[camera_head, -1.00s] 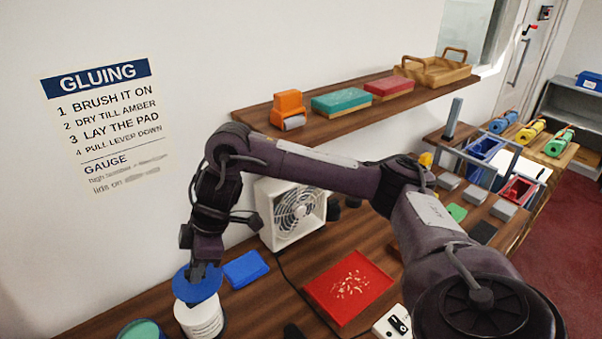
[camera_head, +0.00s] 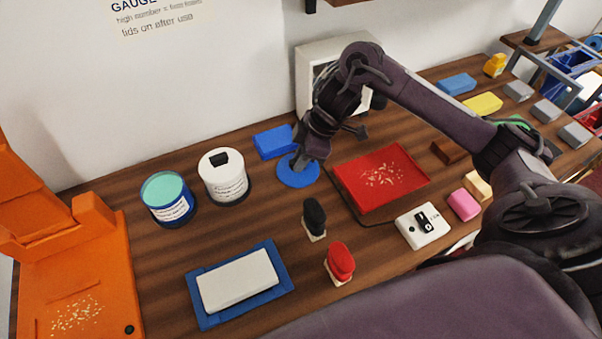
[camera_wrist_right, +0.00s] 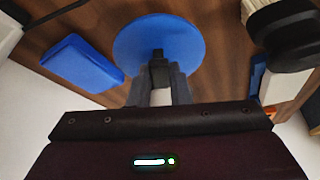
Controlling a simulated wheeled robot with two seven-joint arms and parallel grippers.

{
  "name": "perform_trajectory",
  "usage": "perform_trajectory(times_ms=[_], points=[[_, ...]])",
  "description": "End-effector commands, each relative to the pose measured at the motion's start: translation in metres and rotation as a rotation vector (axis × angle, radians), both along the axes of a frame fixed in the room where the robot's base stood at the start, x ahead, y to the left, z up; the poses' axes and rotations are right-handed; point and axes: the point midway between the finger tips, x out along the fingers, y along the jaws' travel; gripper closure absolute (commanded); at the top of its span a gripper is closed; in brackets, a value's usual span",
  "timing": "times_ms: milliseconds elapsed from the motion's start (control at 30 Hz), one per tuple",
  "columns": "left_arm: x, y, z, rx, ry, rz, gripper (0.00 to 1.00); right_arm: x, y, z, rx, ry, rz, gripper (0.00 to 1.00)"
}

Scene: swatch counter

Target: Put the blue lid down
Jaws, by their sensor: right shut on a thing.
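The blue lid (camera_head: 297,172) is a round disc with a dark knob. My right gripper (camera_head: 302,162) is shut on it from above. In the right wrist view the lid (camera_wrist_right: 160,40) lies flat ahead of the fingers (camera_wrist_right: 160,82), its knob between them. It is low over the counter or on it, between a blue block (camera_head: 275,141) and a red tray (camera_head: 368,180); I cannot tell whether it touches the wood. A white tin (camera_head: 225,181) and an open blue tin with teal contents (camera_head: 168,200) stand to the left. My left gripper is not in view.
A black-handled brush (camera_head: 314,217) and a red one (camera_head: 340,263) stand in front. A white slab lies on a blue mat (camera_head: 200,322) at front left. An orange press (camera_head: 70,250) fills the left end. Bare counter shows between the tins and the black brush.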

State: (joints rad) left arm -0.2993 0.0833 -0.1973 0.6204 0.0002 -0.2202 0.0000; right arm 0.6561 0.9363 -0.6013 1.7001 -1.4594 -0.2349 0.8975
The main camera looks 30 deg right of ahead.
Motion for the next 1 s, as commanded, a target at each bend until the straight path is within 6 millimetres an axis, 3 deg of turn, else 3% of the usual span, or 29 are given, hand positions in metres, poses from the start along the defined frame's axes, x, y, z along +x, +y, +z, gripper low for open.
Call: perform_trajectory(times_ms=[400,767,800,967,1000], points=[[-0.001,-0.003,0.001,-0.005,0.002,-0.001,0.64,0.000,0.000,-0.044,0.001,0.002,-0.001,1.00],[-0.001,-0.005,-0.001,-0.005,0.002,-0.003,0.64,0.000,0.000,-0.050,0.000,-0.001,0.000,1.00],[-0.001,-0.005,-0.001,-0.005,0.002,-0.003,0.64,0.000,0.000,-0.050,-0.001,-0.001,0.001,0.81],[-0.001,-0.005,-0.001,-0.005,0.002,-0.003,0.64,0.000,0.000,-0.050,0.000,-0.002,0.001,0.61],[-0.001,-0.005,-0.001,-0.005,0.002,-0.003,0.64,0.001,0.000,-0.050,0.000,-0.002,0.001,0.61]])
